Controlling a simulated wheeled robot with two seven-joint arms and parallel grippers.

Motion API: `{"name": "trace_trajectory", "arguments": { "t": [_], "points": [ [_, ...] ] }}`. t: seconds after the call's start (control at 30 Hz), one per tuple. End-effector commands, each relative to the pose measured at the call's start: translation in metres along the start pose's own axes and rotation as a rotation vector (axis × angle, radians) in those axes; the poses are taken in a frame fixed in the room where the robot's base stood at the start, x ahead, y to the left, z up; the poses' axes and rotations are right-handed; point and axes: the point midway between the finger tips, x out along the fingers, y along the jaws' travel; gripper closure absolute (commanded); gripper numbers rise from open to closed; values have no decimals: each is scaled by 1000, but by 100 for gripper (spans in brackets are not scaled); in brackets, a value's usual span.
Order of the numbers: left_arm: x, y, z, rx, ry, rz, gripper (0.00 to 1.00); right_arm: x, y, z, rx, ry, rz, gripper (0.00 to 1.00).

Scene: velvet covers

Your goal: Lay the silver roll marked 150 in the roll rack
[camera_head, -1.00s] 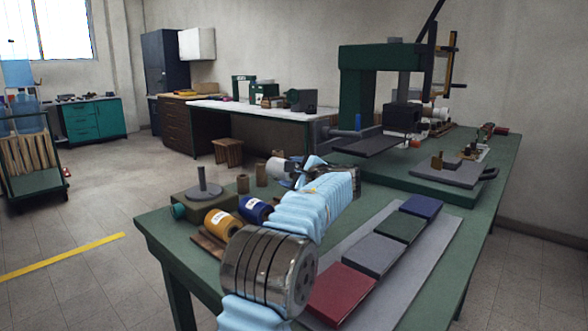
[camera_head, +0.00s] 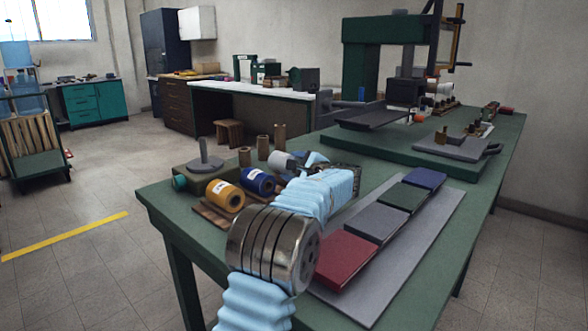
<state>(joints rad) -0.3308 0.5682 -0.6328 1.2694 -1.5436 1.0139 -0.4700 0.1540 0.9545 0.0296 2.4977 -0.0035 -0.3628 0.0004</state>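The silver roll (camera_head: 282,161) is a pale cylinder just beyond the blue roll. Its marking is not readable from here. My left gripper (camera_head: 297,164) is at its right side and seems shut on it; the blue-sleeved wrist partly hides the fingers. The wooden roll rack (camera_head: 213,216) lies at the near left of the green bench. It bears a yellow roll (camera_head: 225,195) and a blue roll (camera_head: 257,181). The silver roll is in line with these two, over or at the rack's far end; I cannot tell whether it touches the rack. My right gripper is not in view.
A stand with an upright post (camera_head: 204,157) and several wooden spools (camera_head: 263,147) stand behind the rack. Red (camera_head: 345,259), grey, green and blue pads lie on a grey sheet at right. A green press (camera_head: 361,67) stands farther back.

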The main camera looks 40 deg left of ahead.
Motion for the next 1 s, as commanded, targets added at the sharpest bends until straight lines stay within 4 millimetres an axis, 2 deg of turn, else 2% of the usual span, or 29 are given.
{"name": "trace_trajectory", "arguments": {
  "t": [0.03,0.33,0.37,0.5,0.63,0.77,1.0],
  "points": [
    [1,14,-11,13,9,24,71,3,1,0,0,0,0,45],
    [2,17,-14,17,8,26,71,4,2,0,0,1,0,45],
    [2,17,-14,17,8,26,35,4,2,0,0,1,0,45],
    [2,17,-14,17,8,27,13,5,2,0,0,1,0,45],
    [-3,17,-14,16,8,26,11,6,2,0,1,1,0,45],
    [-23,15,-14,15,9,20,11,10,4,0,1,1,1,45],
    [-86,9,-12,9,12,4,6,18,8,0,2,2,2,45]
  ]
}}
